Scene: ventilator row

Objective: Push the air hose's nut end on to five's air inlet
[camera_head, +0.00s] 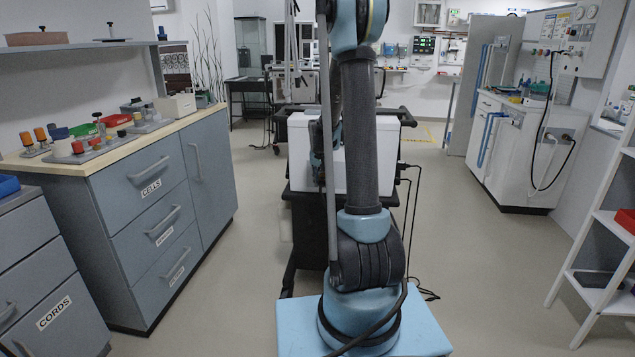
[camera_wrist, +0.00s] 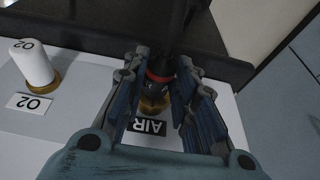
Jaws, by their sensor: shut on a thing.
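In the wrist view my gripper (camera_wrist: 158,98) is shut on the black end of the air hose (camera_wrist: 160,62), which has a red band. The hose end points at the brass air inlet (camera_wrist: 152,104) beside the AIR label (camera_wrist: 146,127). The black end and the brass fitting overlap in the picture; I cannot tell whether it is seated on the inlet. In the head view the white ventilator (camera_head: 298,150) stands on a dark cart behind my arm, which hides its middle. My gripper and the inlet are not clearly visible there.
A white capped O2 fitting (camera_wrist: 33,62) stands left of the air inlet, with an O2 label (camera_wrist: 29,103). In the head view a drawer counter (camera_head: 150,200) is at left and a white shelf rack (camera_head: 598,235) at right. Black cords (camera_head: 412,220) hang beside the cart.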

